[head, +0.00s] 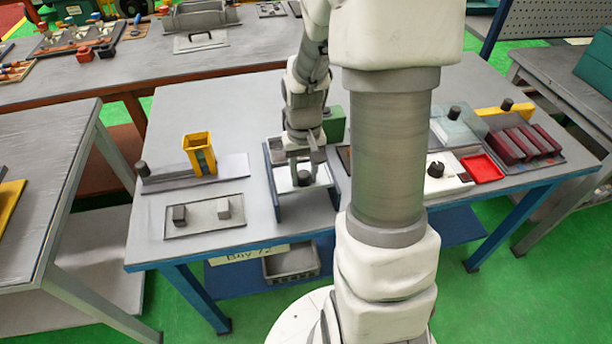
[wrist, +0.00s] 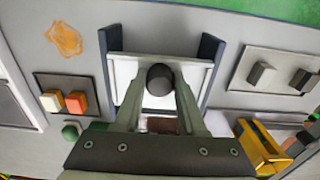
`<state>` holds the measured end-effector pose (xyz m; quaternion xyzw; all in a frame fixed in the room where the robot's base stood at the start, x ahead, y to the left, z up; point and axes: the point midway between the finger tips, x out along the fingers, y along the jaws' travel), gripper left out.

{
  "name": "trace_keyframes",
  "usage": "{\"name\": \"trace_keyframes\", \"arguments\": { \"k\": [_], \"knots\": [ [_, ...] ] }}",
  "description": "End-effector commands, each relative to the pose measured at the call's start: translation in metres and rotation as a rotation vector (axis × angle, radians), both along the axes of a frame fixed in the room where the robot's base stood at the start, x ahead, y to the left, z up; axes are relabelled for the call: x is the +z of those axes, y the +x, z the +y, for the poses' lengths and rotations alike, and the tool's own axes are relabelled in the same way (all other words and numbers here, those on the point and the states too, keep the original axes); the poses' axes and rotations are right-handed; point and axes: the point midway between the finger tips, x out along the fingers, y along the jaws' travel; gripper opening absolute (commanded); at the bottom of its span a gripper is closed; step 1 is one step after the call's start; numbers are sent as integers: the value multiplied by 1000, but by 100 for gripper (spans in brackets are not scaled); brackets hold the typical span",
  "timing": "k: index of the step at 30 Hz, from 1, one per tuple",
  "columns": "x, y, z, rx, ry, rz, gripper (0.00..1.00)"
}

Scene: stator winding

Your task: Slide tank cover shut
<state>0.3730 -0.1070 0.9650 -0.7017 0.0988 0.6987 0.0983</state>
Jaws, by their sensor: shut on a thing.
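The tank cover is a pale plate with a round black knob (head: 304,178). It lies between two dark blue side rails (head: 274,185) on the grey workbench. In the wrist view the white cover (wrist: 126,76) spans between the rails, with the knob (wrist: 160,79) at its middle. A brownish area (wrist: 161,125) shows beyond the cover between my fingers, at the side away from the bench's front edge; how far the tank is open there I cannot tell. My gripper (head: 304,168) is shut on the knob, a finger on each side, also seen in the wrist view (wrist: 160,86).
A plate with two small blocks (head: 201,216) and a yellow hollow block (head: 200,152) on a grey base stand to the left. A green block (head: 333,124) is close behind my gripper. A red tray (head: 482,168) and dark red bars (head: 525,142) are at the right.

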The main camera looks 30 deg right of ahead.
Motion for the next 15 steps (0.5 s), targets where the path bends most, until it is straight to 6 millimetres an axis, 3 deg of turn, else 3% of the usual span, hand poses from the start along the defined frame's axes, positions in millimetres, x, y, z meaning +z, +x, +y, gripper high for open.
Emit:
{"name": "trace_keyframes", "arguments": {
  "k": [15],
  "knots": [
    [-6,22,-6,-1,5,12,9]
  ]
}}
